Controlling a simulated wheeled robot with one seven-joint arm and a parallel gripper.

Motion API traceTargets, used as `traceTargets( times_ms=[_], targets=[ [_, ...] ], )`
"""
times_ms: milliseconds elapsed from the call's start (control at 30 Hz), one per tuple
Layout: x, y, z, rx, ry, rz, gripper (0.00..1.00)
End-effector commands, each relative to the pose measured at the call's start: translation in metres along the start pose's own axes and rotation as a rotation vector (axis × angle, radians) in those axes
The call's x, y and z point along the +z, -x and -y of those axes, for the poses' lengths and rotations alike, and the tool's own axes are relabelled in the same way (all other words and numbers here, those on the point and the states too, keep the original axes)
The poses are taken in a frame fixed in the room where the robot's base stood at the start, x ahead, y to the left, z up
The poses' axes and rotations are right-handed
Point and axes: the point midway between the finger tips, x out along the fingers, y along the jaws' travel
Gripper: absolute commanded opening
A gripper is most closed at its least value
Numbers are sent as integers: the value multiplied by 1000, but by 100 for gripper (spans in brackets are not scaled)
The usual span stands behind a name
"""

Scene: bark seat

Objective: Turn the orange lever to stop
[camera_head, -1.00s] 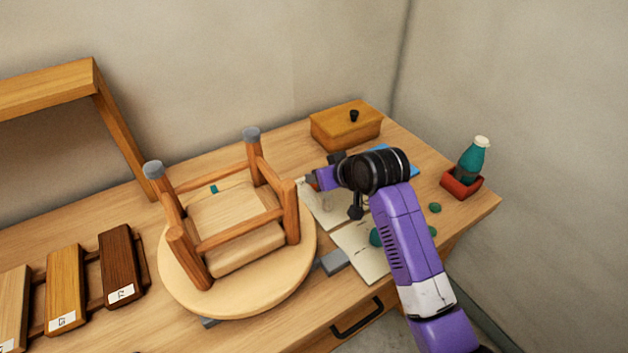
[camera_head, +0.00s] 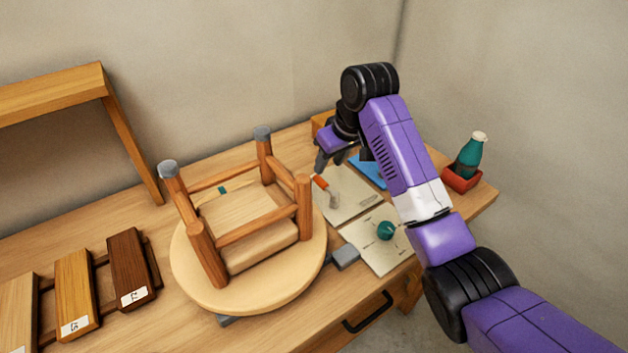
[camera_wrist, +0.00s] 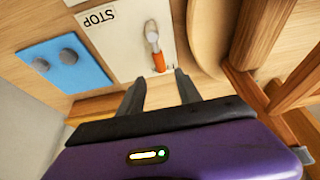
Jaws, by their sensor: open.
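The orange lever (camera_head: 321,183) sits on a pale panel (camera_head: 352,190) right of the upturned stool. It also shows in the wrist view (camera_wrist: 159,61), its orange tip pointing toward my fingers and its grey part (camera_wrist: 152,34) running away from them. A STOP label (camera_wrist: 98,18) is on the panel, left of the lever in the wrist view. My gripper (camera_head: 330,160) is open and empty beyond the lever, toward the wall. In the wrist view its two fingers (camera_wrist: 160,88) stand on either side below the orange tip, apart from it.
The upturned stool (camera_head: 238,207) rests on a round disc (camera_head: 245,298) close left of the lever. A second panel with a green knob (camera_head: 386,230) is nearer the front. A blue plate (camera_wrist: 62,65) with grey knobs lies beside the lever panel. A bottle (camera_head: 472,155) stands at the right.

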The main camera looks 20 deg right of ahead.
Motion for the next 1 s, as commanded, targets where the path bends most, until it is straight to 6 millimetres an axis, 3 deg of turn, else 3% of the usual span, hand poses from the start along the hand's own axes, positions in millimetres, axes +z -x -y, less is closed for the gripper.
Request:
traceTargets(
  times_ms=[533,933,1000],
  targets=[
    [1,-68,0,-1,0,4,41],
    [1,-77,0,0,0,1,41],
    [1,-77,0,0,0,1,29]
  ],
)
